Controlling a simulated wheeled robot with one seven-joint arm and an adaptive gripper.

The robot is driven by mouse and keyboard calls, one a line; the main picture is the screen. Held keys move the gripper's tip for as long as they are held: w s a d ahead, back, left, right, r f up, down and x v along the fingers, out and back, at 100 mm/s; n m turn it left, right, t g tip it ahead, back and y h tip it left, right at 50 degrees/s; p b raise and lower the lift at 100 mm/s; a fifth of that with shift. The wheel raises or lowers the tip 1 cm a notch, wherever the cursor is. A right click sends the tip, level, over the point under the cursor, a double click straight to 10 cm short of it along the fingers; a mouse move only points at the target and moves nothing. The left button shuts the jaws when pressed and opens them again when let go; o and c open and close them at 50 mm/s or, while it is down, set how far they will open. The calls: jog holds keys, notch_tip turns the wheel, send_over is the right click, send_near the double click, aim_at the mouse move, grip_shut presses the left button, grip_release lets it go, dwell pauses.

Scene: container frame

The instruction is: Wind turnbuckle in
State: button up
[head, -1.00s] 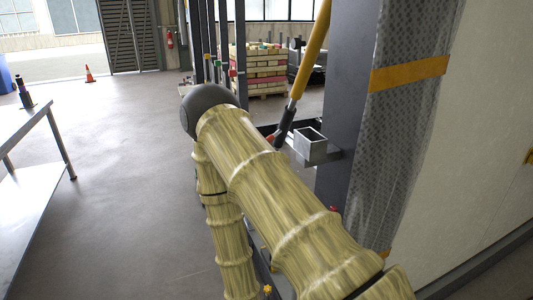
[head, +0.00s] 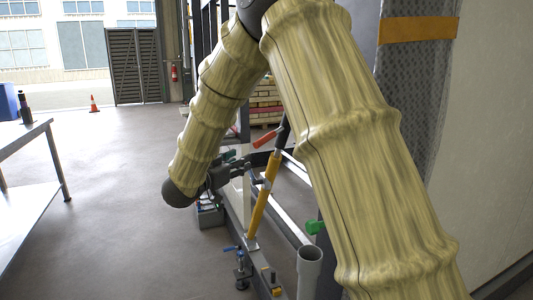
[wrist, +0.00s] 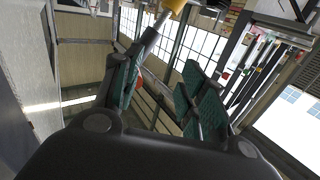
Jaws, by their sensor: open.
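A slanted yellow brace (head: 263,198) stands on a low steel frame in the head view. A dark sleeve (head: 283,132) sits higher on it, and a red-orange handle (head: 265,139) shows beside the sleeve. My arm hides the upper end. My gripper (head: 248,167) is open, left of the brace and below the handle; I cannot tell if it touches. In the wrist view, my gripper (wrist: 158,78) has its green-padded fingers spread apart. A grey rod with a yellow part (wrist: 172,5) runs down behind the left finger, where a bit of red shows.
A green knob (head: 315,227) and an open grey pipe (head: 309,268) stand right of the brace. A blue-handled clamp (head: 240,268) is at the frame's front. A metal table (head: 28,140) stands at the left. The floor between is clear.

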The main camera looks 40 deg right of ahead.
aim_at(267, 139)
notch_tip(267, 139, up, 5)
jog(key=s+d+m+g+h+b, duration=0.1)
jog(key=s+m+g, duration=0.1)
jog(key=m+g, duration=0.1)
jog(key=b+x, duration=0.1)
jog(key=x, duration=0.4)
jog(key=b+x, duration=0.1)
jog(key=x, duration=0.4)
jog(key=shift+w+d, duration=0.3)
jog(key=shift+d, duration=0.05)
grip_shut()
